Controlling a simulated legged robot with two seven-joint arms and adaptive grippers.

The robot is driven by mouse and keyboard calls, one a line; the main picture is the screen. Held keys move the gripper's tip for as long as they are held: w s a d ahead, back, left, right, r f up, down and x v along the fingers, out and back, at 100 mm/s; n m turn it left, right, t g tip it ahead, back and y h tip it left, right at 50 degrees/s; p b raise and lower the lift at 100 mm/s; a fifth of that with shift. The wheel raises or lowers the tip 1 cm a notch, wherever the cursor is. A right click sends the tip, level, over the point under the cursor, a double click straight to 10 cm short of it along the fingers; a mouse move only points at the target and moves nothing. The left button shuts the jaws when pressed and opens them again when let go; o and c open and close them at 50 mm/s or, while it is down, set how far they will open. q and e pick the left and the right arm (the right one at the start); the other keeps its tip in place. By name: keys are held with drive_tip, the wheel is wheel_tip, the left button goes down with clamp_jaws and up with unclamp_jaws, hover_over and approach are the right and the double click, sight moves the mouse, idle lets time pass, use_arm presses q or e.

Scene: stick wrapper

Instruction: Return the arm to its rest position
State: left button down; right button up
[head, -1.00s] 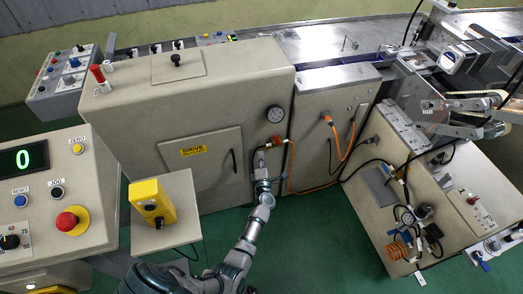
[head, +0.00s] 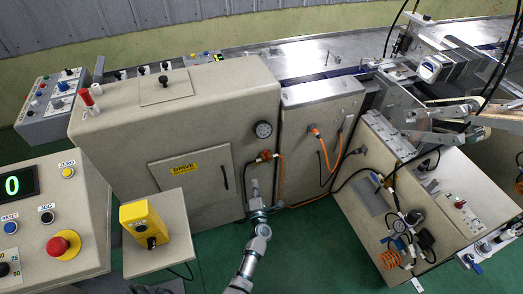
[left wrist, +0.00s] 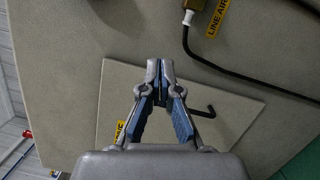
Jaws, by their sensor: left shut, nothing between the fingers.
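My left arm comes up from the bottom of the head view. My left gripper (head: 254,184) is in front of the beige drive cabinet (head: 130,130), just below the orange air fitting (head: 266,155) and right of the panel door. In the left wrist view the gripper (left wrist: 160,66) is shut with its fingertips together and nothing between them. Behind it are the panel door (left wrist: 235,113) and its black handle (left wrist: 205,111). It appears apart from the cabinet, though the gap is hard to judge. My right gripper is not in view.
A black hose (left wrist: 235,70) hangs near the LINE AIR label (left wrist: 217,18). A yellow switch box (head: 140,220) on a pedestal stands left of my arm. The control console (head: 75,215) is at far left. Green floor (head: 320,250) is open to the right.

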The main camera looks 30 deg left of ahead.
use_arm(q)
drive_tip(key=s+d+f+m+g+h+p, duration=0.45)
drive_tip(key=s+d+f+m+h, duration=1)
drive_tip(key=m, duration=0.55)
drive_tip(key=s+f+m+g+y+p, duration=0.1)
drive_tip(key=s+f+m+g, duration=0.2)
drive_tip(key=s, duration=0.6)
drive_tip(key=s+a+f+m+g+y+p, duration=0.1)
drive_tip(key=s+f+m+g, duration=0.2)
drive_tip(key=s, duration=0.6)
drive_tip(key=s+f+m+g+y+p, duration=0.1)
drive_tip(key=s+f+m+g, duration=0.2)
drive_tip(key=s, duration=0.6)
wheel_tip(320, 180, down, 2)
drive_tip(key=shift+s+a+f+m, duration=0.15)
drive_tip(key=shift+s+a+m, duration=0.1)
drive_tip(key=shift+a+m, duration=0.25)
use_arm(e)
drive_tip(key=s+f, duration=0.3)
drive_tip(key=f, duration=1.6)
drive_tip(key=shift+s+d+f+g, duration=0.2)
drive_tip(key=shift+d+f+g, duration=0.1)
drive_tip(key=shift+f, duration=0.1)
use_arm(q)
drive_tip(key=shift+d, duration=0.2)
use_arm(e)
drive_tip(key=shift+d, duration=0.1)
